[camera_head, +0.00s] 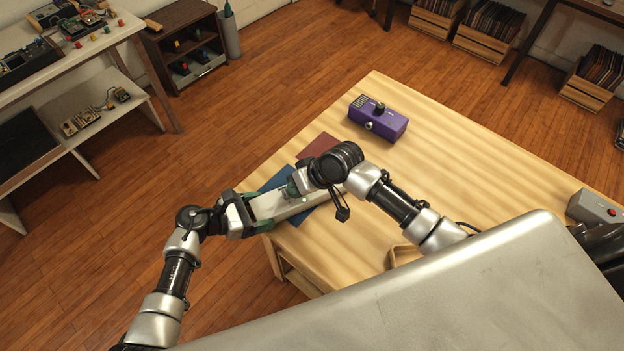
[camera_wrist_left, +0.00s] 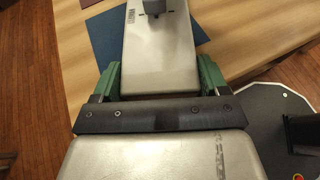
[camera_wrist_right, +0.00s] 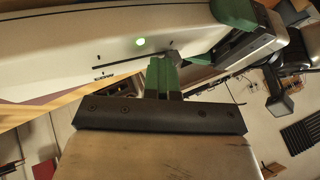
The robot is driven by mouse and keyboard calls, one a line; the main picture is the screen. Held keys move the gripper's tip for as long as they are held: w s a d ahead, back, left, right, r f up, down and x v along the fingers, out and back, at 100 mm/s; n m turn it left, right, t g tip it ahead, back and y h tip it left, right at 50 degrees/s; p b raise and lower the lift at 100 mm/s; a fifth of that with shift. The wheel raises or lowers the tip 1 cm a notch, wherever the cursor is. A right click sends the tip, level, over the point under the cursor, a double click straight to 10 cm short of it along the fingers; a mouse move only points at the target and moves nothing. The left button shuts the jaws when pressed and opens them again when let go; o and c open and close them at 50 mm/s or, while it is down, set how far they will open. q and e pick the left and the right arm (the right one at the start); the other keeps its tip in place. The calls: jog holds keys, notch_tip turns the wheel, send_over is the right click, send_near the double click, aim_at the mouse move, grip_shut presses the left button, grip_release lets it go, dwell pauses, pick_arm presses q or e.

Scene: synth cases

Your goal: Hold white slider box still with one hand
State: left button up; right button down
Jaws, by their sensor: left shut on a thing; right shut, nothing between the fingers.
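The white slider box (camera_head: 285,204) is a long pale box lying over a blue sheet at the table's left corner. My left gripper (camera_head: 246,211) is shut on its left end; in the left wrist view the green fingers (camera_wrist_left: 160,85) clasp both long sides of the box (camera_wrist_left: 160,55). A dark knob (camera_wrist_left: 154,8) stands on its top. My right gripper (camera_head: 296,187) is shut and empty over the box.
The blue sheet (camera_head: 313,214) and a red sheet (camera_head: 318,146) lie on the wooden table (camera_head: 460,170). A grey box with a red button (camera_head: 596,208) is at the right. The table's middle is clear.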

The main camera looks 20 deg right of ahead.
pick_arm(q)
jog(key=shift+d, duration=0.1)
pick_arm(e)
jog(key=shift+a, duration=0.1)
jog(key=shift+d, duration=0.4)
jog(key=d, duration=0.3)
jog(key=shift+w, duration=0.2)
jog(key=v, duration=1)
jog(key=shift+d, duration=0.25)
jog(key=shift+w, duration=0.1)
pick_arm(q)
jog(key=o, duration=1)
jog(key=shift+o, duration=0.2)
jog(key=v, duration=1.2)
